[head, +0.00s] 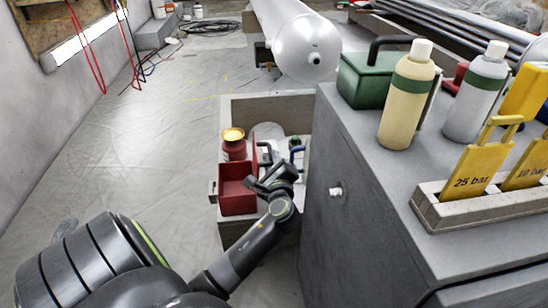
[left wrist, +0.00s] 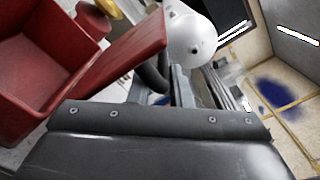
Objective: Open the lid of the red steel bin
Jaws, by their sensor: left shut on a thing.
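The red steel bin (head: 237,197) stands on a grey bench-like surface left of the grey cabinet, and its inside shows. Its red lid (head: 255,158) stands up, raised, at the bin's right side. My left gripper (head: 268,181) is beside the lid, on its right. In the left wrist view the open bin (left wrist: 38,65) is at the upper left and the tilted lid (left wrist: 125,58) is beside my gripper (left wrist: 163,88). The fingers are shut on a dark curved handle (left wrist: 152,74) at the lid's outer face. My right gripper is not in view.
A red can with a yellow top (head: 233,143) stands just behind the bin. The grey cabinet (head: 350,215) is close to my arm's right, with bottles, a green box (head: 368,80) and yellow tags on top. The sheeted floor (head: 150,140) at left is clear.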

